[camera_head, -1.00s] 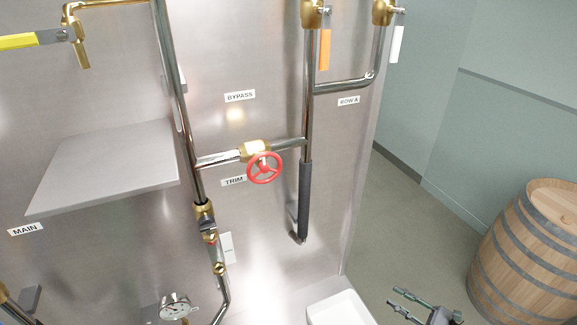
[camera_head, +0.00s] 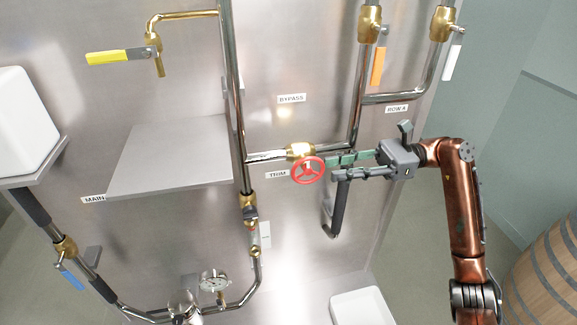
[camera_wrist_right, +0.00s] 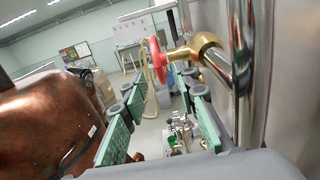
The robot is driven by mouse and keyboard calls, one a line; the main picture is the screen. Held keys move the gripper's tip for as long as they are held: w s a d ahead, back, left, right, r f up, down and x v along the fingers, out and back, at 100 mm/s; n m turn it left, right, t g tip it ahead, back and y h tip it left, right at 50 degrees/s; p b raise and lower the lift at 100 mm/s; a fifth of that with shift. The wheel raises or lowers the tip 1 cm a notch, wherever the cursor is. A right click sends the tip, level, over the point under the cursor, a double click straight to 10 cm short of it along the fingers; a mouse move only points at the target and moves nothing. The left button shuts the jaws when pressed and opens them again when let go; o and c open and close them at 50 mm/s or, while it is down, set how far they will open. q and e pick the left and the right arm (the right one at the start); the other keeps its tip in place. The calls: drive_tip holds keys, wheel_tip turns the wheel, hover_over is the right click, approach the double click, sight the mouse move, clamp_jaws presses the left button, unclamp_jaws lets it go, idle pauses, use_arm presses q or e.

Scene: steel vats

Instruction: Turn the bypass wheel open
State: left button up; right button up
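The red handwheel (camera_head: 309,171) sits on a brass valve (camera_head: 300,152) in the horizontal steel pipe, below the BYPASS label (camera_head: 291,98) and beside the TRIM label (camera_head: 276,174). My right gripper (camera_head: 334,167) comes in from the right, its fingers apart and pointing at the wheel. The fingertips are close to the wheel's right side; I cannot tell whether they touch it. In the right wrist view the red wheel (camera_wrist_right: 159,60) shows almost edge-on, just beyond the open fingers (camera_wrist_right: 158,90), with nothing held between them. My left gripper is not in view.
A vertical pipe (camera_head: 240,110) stands left of the wheel, and another with a dark sleeve (camera_head: 340,208) is behind my gripper. Yellow (camera_head: 107,58), orange (camera_head: 378,66), white (camera_head: 452,63) and blue (camera_head: 69,280) levers surround the area. A grey shelf (camera_head: 170,160) juts out left. A barrel (camera_head: 545,265) stands right.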

sight(306, 183)
drive_tip(key=p+x, duration=0.2)
drive_tip(key=x, duration=0.5)
drive_tip(key=shift+r+p, duration=0.15)
drive_tip(key=shift+p, duration=0.2)
drive_tip(key=shift+a, duration=0.25)
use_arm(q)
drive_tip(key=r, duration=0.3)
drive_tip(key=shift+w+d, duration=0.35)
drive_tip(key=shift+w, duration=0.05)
use_arm(e)
drive_tip(key=shift+s+a, duration=0.1)
drive_tip(key=shift+a, duration=0.05)
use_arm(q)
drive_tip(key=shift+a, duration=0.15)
use_arm(e)
clamp_jaws()
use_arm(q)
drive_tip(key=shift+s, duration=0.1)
